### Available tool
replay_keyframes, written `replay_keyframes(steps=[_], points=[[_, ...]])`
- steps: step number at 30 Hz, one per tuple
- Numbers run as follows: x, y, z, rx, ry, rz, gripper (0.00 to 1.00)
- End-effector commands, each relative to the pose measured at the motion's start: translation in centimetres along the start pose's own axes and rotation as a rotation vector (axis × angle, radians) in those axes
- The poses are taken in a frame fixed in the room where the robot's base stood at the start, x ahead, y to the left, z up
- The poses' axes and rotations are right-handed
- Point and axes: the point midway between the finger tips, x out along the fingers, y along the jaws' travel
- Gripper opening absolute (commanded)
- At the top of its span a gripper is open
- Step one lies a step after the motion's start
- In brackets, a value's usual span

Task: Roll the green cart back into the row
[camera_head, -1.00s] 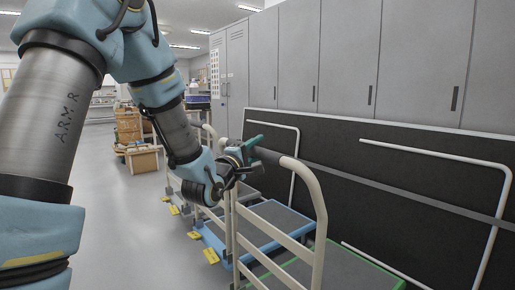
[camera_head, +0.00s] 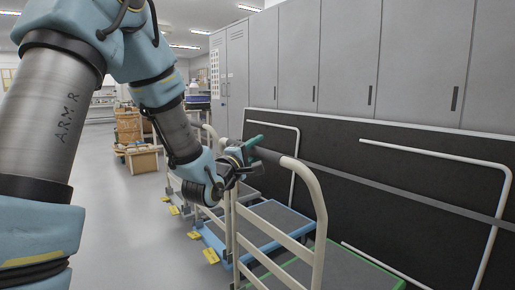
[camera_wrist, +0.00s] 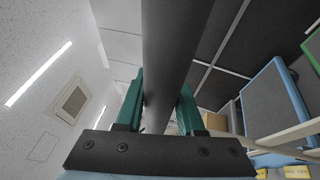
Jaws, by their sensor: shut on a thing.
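The green cart (camera_head: 345,268) stands nearest, at the lower right of the head view. It has a grey deck with a green edge and a cream tubular handle frame (camera_head: 318,205) with a dark grip on its top bar (camera_head: 268,156). My gripper (camera_head: 248,150) is shut on that dark grip at the left end of the top bar. In the wrist view the dark bar (camera_wrist: 178,50) runs between the two green fingers of my gripper (camera_wrist: 160,95). The cart's lower front is cut off by the picture edge.
A blue-edged cart (camera_head: 272,220) stands just beyond the green cart, with more carts behind it. A black panel (camera_head: 420,185) and grey lockers (camera_head: 350,60) line the right. The floor (camera_head: 125,235) on the left is clear.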

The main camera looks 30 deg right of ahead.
Motion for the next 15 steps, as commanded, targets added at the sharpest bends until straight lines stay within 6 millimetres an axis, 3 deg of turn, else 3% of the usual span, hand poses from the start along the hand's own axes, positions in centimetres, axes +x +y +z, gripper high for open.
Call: replay_keyframes(steps=[10, 15], points=[[6.4, -1.5, 2.7, -0.001, -0.003, 0.001, 0.0], [8.2, -1.8, 3.4, 0.0, 0.0, -0.001, 0.0]])
